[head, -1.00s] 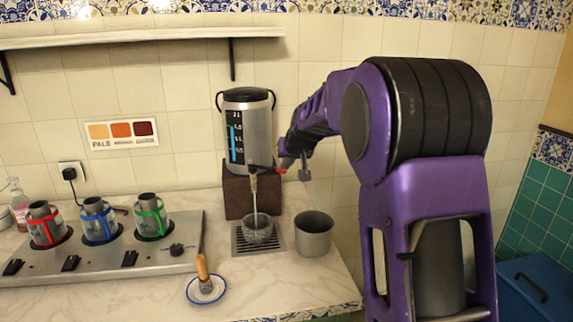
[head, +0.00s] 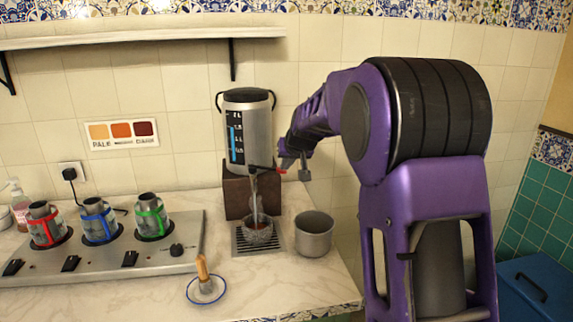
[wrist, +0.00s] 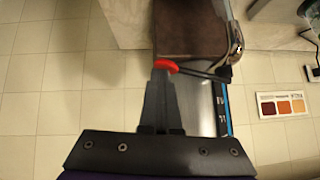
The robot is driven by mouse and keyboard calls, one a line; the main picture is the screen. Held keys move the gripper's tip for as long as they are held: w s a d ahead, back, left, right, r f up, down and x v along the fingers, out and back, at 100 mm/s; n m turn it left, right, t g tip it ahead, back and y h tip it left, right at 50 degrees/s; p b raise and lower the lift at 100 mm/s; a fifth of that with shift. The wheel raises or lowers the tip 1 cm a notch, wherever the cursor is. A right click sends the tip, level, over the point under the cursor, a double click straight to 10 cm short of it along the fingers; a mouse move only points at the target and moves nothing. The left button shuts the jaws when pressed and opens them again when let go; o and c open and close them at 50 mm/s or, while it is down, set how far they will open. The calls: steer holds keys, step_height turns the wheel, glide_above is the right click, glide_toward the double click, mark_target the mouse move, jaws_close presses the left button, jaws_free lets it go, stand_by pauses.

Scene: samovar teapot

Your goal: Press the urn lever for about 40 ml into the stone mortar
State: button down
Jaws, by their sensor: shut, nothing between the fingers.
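The urn (head: 248,135) is a steel cylinder with a black lid and a blue level gauge, on a brown block. Its lever has a red tip (head: 280,171), also seen in the wrist view (wrist: 166,66). My gripper (head: 288,160) is shut and empty, its fingertips at the lever's red end; in the wrist view they (wrist: 160,76) appear to touch it.
The mortar stands on a drip grate (head: 238,246). A grey metal pot (head: 314,240) stands close on its right. A saucer with a wooden-handled brush (head: 203,268) lies in front. A burner unit (head: 110,250) with several banded jugs is at left.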

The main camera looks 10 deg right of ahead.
steer(key=shift+r+p, duration=0.45)
steer(key=shift+r, duration=0.3)
steer(key=w+r+p+v, duration=0.2)
steer(key=v, duration=1.1)
steer(key=shift+d+p, duration=0.2)
steer(key=shift+p, duration=0.15)
